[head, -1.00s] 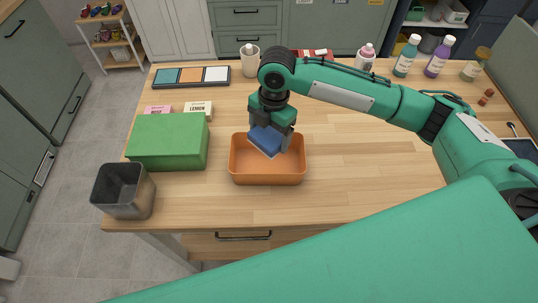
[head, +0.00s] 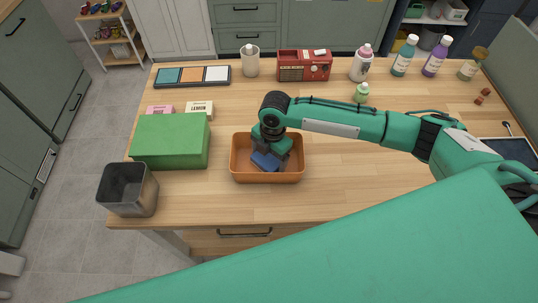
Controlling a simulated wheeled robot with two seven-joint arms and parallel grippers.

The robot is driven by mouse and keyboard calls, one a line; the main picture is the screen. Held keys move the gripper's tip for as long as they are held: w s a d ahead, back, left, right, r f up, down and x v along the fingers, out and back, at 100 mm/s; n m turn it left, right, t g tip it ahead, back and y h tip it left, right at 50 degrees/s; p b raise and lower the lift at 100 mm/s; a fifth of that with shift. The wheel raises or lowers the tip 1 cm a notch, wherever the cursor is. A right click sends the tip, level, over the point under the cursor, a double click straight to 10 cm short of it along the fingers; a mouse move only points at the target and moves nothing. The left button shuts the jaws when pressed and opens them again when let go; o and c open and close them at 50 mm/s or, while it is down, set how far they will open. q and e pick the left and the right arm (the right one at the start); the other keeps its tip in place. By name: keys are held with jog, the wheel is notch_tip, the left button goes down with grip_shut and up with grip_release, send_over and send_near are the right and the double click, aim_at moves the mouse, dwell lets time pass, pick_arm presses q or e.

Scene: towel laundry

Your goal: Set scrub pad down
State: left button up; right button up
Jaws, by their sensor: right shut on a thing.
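The blue scrub pad (head: 265,161) is inside the orange tub (head: 267,178), tilted, in the middle part of the tub. My right gripper (head: 272,158) points down into the tub and is shut on the pad. I cannot tell whether the pad touches the tub's floor. My left gripper is not in view.
A green box (head: 168,141) stands left of the tub, with a grey metal bin (head: 128,190) at the table's front left corner. The wooden table (head: 350,195) is clear right of the tub.

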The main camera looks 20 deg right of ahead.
jog(key=shift+f, duration=0.1)
jog(key=o, duration=1)
jog(key=shift+c, duration=0.2)
notch_tip(320, 180, up, 12)
jog(key=d+b, duration=0.1)
jog(key=b, duration=0.2)
jog(key=shift+w+d, duration=0.15)
jog(key=shift+w, duration=0.2)
